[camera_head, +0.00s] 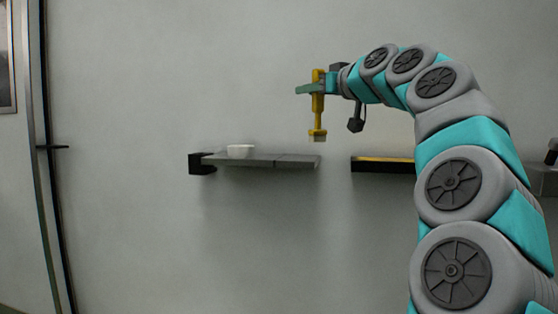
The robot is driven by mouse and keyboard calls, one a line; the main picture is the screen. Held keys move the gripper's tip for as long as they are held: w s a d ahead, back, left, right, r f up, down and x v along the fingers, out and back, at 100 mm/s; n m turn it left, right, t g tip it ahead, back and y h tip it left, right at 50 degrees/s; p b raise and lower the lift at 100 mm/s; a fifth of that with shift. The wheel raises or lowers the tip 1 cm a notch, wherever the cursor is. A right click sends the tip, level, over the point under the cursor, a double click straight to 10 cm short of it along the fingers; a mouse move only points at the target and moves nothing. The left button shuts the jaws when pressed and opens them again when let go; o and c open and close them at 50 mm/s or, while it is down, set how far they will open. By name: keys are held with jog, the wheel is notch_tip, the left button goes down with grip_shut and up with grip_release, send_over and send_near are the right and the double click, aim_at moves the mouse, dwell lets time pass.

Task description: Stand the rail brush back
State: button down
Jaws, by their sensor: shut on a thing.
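The rail brush (318,104) is yellow and hangs upright, with a pale head at its lower end. My gripper (313,88) is shut on its upper part. The brush is in the air, and its lower end shows just above the right end of a grey wall shelf (262,160). I cannot tell how far in front of the shelf it is. The fingers hide part of the handle.
A small white bowl (240,151) stands on the left part of the grey shelf, beside a black block (201,164). A dark ledge with a yellow top (383,161) is on the wall to the right, partly behind my arm. The wall above the shelf is bare.

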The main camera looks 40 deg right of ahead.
jog(key=w+d+f+p, duration=0.1)
jog(key=w+d+f, duration=0.1)
jog(key=w, duration=0.5)
jog(key=w+d+f+p, duration=0.2)
jog(key=w+f, duration=0.1)
jog(key=w, duration=0.5)
jog(key=shift+d+y, duration=0.25)
jog(key=shift+y, duration=0.05)
jog(key=shift+f, duration=0.15)
dwell(0.4)
jog(key=shift+f, duration=0.15)
jog(key=c, duration=0.6)
grip_release()
